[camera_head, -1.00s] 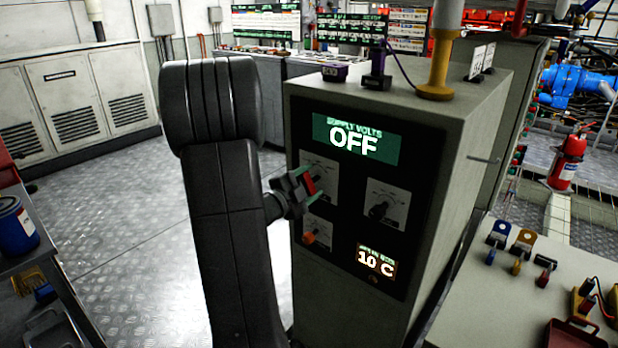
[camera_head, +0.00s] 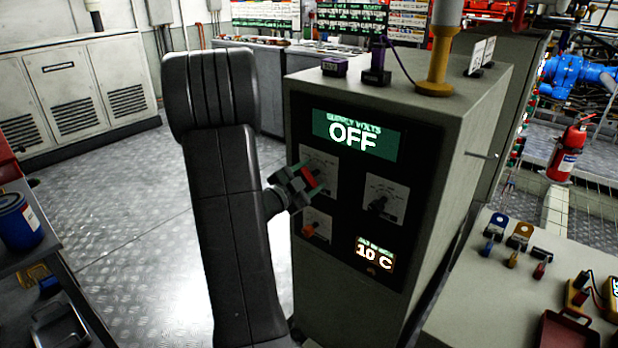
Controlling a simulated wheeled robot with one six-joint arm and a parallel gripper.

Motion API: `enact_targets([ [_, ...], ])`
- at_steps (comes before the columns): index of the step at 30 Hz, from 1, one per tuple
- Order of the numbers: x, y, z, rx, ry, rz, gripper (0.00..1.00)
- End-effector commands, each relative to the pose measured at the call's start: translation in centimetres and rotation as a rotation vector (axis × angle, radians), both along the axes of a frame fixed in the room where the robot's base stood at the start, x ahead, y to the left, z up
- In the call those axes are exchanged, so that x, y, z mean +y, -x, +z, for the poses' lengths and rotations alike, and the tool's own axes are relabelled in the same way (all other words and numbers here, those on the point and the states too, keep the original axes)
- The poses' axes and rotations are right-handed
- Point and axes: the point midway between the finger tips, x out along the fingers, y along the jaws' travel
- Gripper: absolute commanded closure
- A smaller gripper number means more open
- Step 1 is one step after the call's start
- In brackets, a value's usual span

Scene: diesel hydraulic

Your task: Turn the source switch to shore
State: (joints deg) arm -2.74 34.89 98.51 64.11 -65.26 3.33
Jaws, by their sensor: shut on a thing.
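The grey cabinet (camera_head: 470,130) has a dark front panel with a display (camera_head: 355,135) reading SUPPLY VOLTS OFF. At the panel's upper left is a pale switch plate (camera_head: 320,160), which I take to be the source switch; its lettering is too small to read. My gripper (camera_head: 308,180), with red and green on its fingers, is shut on the knob of this switch. The knob and its pointing direction are hidden behind the fingers. A second rotary switch (camera_head: 380,204) sits to the right, its black knob uncovered.
A small display (camera_head: 374,254) reads 10 C. A purple item (camera_head: 335,66) and a yellow post (camera_head: 437,75) stand on the cabinet top. A bench (camera_head: 490,300) with small tools is at right. Open floor (camera_head: 130,230) lies left.

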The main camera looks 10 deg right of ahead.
Motion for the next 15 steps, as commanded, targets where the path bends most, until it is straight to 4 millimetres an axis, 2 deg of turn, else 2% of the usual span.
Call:
enact_targets([
  [2, 0.02, 0.05, -0.17, 0.005, 0.000, 0.000, 0.65],
  [3, 0.02, 0.05, -0.17, 0.005, 0.000, 0.000, 0.36],
  [6, 0.02, 0.04, -0.14, 0.004, 0.000, 0.001, 0.20],
  [15, 0.15, 0.10, -0.06, 0.001, 0.000, 0.001, 0.20],
])
